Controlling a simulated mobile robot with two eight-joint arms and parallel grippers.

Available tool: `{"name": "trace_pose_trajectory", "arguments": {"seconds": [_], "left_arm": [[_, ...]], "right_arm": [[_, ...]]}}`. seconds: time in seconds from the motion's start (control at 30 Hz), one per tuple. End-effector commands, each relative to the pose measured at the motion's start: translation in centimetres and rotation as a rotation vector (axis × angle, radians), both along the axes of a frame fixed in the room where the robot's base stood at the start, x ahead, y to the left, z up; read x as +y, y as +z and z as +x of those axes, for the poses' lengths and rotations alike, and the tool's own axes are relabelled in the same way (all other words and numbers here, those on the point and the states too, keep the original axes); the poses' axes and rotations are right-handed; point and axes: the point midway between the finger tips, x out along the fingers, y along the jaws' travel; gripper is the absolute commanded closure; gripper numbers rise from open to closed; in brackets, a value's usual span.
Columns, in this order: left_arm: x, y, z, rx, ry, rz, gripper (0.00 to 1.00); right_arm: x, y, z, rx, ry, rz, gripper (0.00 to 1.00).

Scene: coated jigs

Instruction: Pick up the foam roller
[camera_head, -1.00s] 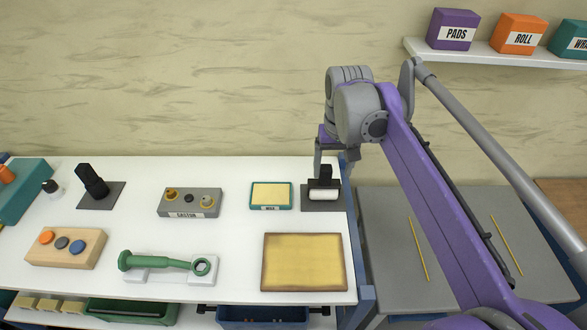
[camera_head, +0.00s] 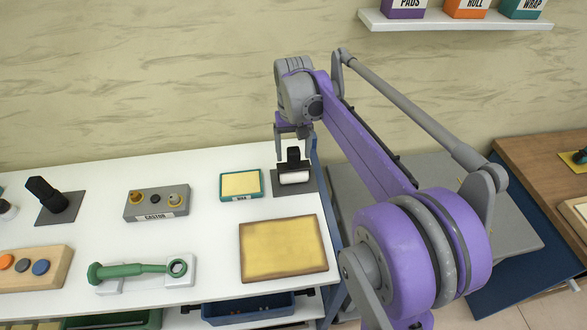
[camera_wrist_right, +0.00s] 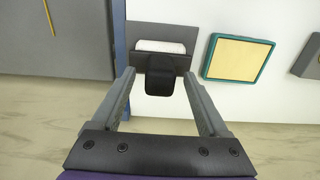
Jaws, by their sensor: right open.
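The foam roller (camera_head: 294,177) is a white cylinder with a black upright handle (camera_head: 293,155). It rests on a dark grey plate (camera_head: 308,186) at the right end of the white table. My right gripper (camera_head: 294,128) is open and empty, just above and behind the handle. In the right wrist view the gripper (camera_wrist_right: 161,78) has its fingers apart, with the black handle (camera_wrist_right: 160,78) showing between them and the white roller (camera_wrist_right: 160,46) beyond. No contact with the handle can be made out. My left gripper is not in view.
A teal-framed yellow pad (camera_head: 241,184) lies left of the roller's plate. A yellow board (camera_head: 284,250) lies in front. A grey CASTOR block (camera_head: 157,203) and a green tool (camera_head: 137,270) are farther left. A blue table post (camera_head: 325,205) stands close on the right.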

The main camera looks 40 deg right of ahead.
Motion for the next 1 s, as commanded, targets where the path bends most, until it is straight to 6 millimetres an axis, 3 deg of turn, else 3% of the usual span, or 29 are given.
{"name": "trace_pose_trajectory", "arguments": {"seconds": [0.1, 0.37, 0.47, 0.8, 1.0], "left_arm": [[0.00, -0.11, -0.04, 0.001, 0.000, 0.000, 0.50], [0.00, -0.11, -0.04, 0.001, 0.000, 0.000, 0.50], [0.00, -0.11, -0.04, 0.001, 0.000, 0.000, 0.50], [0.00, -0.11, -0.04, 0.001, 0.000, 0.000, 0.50], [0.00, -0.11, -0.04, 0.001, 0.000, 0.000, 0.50]], "right_arm": [[0.00, -1.34, -0.04, 0.000, 0.000, 0.000, 0.22], [0.00, -1.65, -0.04, 0.000, 0.000, 0.000, 0.22], [0.00, -1.64, -0.04, 0.000, 0.000, 0.000, 0.37], [0.00, -1.62, -0.04, 0.000, 0.000, 0.000, 0.98], [0.00, -1.61, -0.04, 0.000, 0.000, 0.000, 1.00]]}}
